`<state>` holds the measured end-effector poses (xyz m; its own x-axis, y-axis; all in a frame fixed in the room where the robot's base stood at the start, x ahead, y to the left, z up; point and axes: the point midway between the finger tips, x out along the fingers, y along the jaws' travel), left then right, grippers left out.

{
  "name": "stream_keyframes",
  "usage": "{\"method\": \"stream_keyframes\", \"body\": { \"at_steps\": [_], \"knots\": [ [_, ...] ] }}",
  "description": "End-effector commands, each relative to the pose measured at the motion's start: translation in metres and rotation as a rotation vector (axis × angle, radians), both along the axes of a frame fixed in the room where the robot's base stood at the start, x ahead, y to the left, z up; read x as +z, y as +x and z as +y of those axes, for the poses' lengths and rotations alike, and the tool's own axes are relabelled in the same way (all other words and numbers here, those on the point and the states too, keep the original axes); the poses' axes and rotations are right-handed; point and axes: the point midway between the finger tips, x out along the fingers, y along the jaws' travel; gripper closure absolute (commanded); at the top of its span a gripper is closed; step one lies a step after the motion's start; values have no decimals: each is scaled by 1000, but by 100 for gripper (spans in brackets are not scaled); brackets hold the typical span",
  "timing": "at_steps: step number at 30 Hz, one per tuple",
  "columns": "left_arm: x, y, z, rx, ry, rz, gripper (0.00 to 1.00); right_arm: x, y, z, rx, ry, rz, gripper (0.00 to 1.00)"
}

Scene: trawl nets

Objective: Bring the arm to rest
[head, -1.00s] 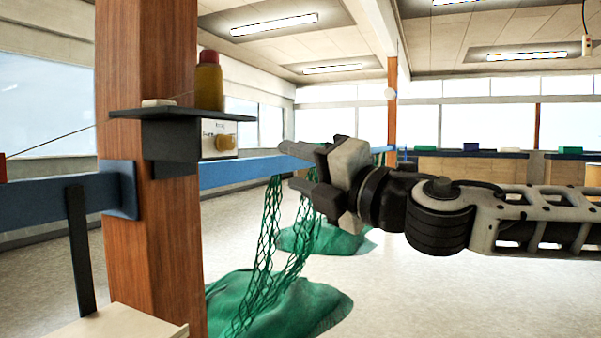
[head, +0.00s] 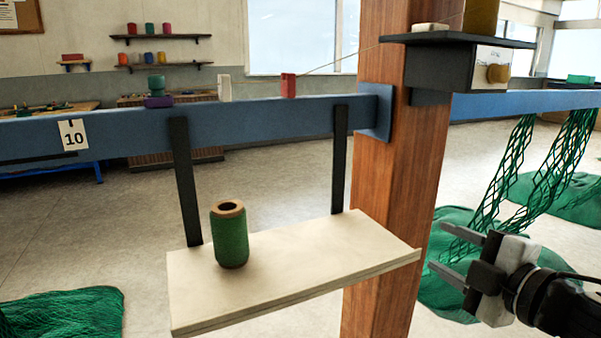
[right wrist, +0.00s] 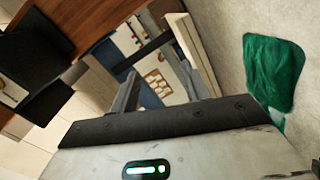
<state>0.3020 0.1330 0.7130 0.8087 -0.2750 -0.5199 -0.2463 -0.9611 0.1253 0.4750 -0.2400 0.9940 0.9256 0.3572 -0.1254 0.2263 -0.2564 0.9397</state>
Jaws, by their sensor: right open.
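My right gripper (head: 452,252) is at the lower right of the head view, to the right of the wooden post. Its two fingers point left and stand apart with nothing between them. In the right wrist view its fingers (right wrist: 165,92) are also apart and empty, with the post at the upper left. My left gripper is in neither view.
A wooden post (head: 392,210) carries a blue rail (head: 260,120) and a dark shelf (head: 460,41). A pale hanging shelf (head: 330,255) holds a green spool (head: 231,236). Green netting (head: 505,170) hangs at the right. Open floor (head: 90,225) lies behind.

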Motion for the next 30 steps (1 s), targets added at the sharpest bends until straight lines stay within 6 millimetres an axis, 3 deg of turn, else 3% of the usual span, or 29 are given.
{"method": "stream_keyframes", "body": {
  "at_steps": [1, 3, 9, 15, 21, 30],
  "knots": [
    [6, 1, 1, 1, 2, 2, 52, -28, -5, 14, 1, 117, 82, 53],
    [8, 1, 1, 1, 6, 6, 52, -64, -14, 28, -15, 256, 178, 53],
    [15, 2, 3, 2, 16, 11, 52, -159, -62, 63, -153, 643, 458, 53],
    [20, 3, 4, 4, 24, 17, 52, -230, -127, 88, -373, 946, 685, 53],
    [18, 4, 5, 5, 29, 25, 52, -261, -166, 100, -512, 1083, 786, 53],
    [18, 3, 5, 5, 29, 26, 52, -264, -171, 101, -529, 1096, 796, 53]
  ]
}}
